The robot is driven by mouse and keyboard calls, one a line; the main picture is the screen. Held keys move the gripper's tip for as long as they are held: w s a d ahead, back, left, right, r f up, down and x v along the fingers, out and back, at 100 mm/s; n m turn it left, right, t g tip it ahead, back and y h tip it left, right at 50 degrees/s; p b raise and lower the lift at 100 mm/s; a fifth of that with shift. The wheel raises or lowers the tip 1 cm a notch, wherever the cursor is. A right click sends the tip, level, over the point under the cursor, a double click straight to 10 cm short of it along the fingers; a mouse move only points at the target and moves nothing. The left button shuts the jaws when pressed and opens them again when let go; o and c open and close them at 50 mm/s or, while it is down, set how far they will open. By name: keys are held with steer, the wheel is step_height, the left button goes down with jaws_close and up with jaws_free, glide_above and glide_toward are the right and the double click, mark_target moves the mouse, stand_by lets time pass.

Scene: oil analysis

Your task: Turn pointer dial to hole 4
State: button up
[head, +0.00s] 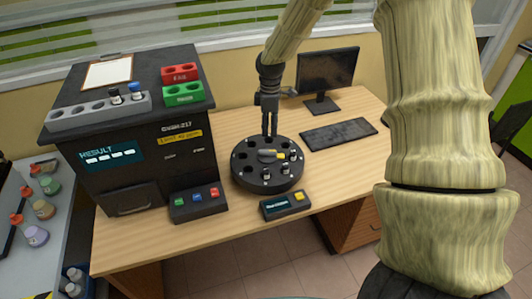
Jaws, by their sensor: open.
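A round black carousel (242,178) with a ring of holes stands on the wooden desk. The hole numbers are too small to read. My gripper (269,134) points down at the far side of the carousel, just behind the dial. It is open, with nothing seen between its fingers. Whether the fingertips touch the carousel or dial, I cannot tell.
A large black analyser (130,170) with a result screen stands left. A three-button panel (198,204) and a small display box (286,204) are at the front. A keyboard (338,134) and monitor (328,77) are right. Bare desk (335,165) lies right of the carousel.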

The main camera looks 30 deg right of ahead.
mark_target(269, 151)
steer(key=shift+w+a+f, duration=0.1)
steer(key=shift+a+f, duration=0.05)
steer(key=shift+f, duration=0.9)
steer(key=shift+f+p, duration=1.25)
steer(key=shift+f, duration=3.35)
jaws_close()
